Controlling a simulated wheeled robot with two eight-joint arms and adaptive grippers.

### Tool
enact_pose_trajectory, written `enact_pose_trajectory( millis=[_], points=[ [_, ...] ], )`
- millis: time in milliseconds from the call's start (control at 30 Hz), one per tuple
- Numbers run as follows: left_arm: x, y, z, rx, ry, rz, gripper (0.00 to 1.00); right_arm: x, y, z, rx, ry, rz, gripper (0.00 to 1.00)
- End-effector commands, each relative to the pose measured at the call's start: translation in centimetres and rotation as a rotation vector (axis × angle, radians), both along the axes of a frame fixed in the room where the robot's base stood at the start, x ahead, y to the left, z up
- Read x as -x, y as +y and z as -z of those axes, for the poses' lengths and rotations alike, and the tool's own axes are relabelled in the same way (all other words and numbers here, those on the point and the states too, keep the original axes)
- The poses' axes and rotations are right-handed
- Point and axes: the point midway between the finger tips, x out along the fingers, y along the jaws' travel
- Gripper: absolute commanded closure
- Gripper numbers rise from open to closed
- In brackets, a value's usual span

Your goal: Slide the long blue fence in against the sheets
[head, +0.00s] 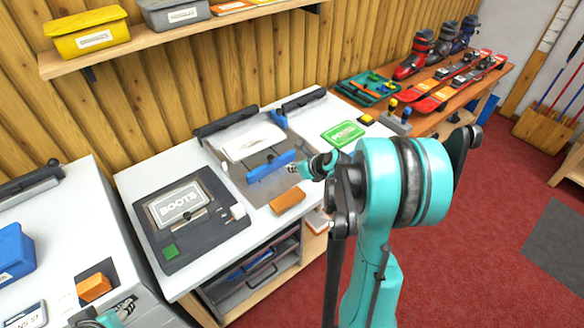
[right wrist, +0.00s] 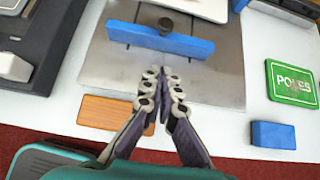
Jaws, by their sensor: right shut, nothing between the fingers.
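The long blue fence (head: 270,166) lies across the grey metal plate (head: 262,190), on the near side of the white sheets (head: 250,141). A strip of grey plate seems to show between fence and sheets. My right gripper (head: 294,170) is near the fence's right end in the head view. In the wrist view its fingertips (right wrist: 162,98) are together and empty, on the near side of the fence and apart from it. My left gripper (head: 124,308) shows partly at the lower left; its fingers are unclear.
An orange-brown block (head: 287,202) lies at the plate's near edge. A smaller blue piece (head: 279,119) stands beyond the sheets. A dark BOOTS device (head: 190,220) is to the left, a green POLES sign (head: 343,133) to the right. A blue block (right wrist: 273,135) lies right of my gripper.

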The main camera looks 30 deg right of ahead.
Motion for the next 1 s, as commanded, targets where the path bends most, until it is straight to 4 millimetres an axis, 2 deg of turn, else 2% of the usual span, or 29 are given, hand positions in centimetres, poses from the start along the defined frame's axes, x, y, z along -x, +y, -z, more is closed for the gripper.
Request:
enact_pose_trajectory(
  millis=[33,267,500,700,1000],
  points=[
    [0.0,0.0,0.8,0.0,0.0,0.0,0.6,-0.9,0.1,1.2,0.002,0.0,-0.004,1.0],
    [0.0,0.0,2.5,0.0,0.0,0.0,0.6,-4.5,0.4,4.4,0.002,0.001,-0.003,1.0],
    [0.0,0.0,3.3,0.0,0.0,0.0,0.6,-7.7,0.7,4.2,0.003,0.001,-0.004,1.0],
    [0.0,0.0,3.4,0.0,0.0,0.0,0.6,-8.5,0.7,4.0,0.004,0.001,-0.003,1.0],
    [0.0,0.0,3.4,0.0,0.0,0.0,0.6,-8.5,0.7,4.0,0.004,0.001,-0.002,1.0]
  ],
)
